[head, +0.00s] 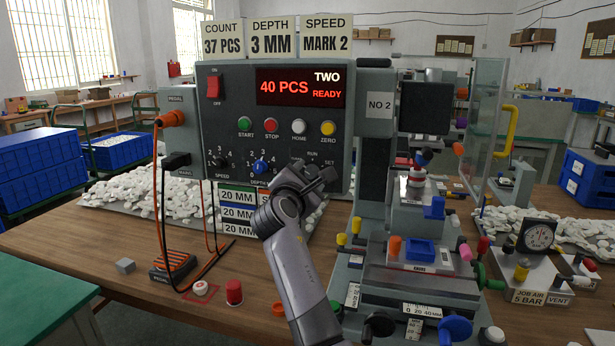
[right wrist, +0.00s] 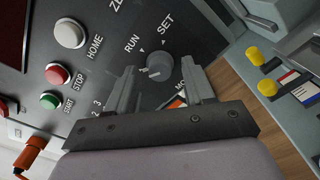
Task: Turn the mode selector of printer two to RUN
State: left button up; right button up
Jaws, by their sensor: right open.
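Printer two's control box (head: 225,130) carries the display "TWO 40 PCS READY". In the head view my right gripper (head: 322,175) is in front of the panel's lower right, just below the RUN and SET labels, and hides the mode selector. In the right wrist view the mode selector (right wrist: 157,66) is a round dark grey knob below RUN and SET. A pale mark shows on its left side; its exact setting is hard to tell. My right gripper (right wrist: 160,82) is open, its fingers on either side of the knob's near edge; contact cannot be told. My left gripper is out of view.
A blue depth knob (head: 261,167) and a black speed knob (head: 220,163) are left of the gripper. START, STOP, HOME (head: 299,126) and ZERO buttons are above. The printer column (head: 373,180) stands close on the right. A red cylinder (head: 234,292) stands on the table below.

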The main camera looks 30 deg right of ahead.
jog(key=shift+c, duration=0.4)
grip_shut()
jog(key=shift+m, duration=0.3)
jog(key=shift+f+m, duration=0.1)
jog(key=shift+m, duration=0.9)
jog(key=m+b, duration=0.1)
jog(key=m, duration=0.1)
jog(key=shift+m, duration=0.4)
jog(key=m+b, duration=0.1)
jog(key=m, duration=0.2)
jog(key=shift+b, duration=0.35)
jog(key=shift+m+b, duration=0.65)
jog(key=shift+m, duration=0.95)
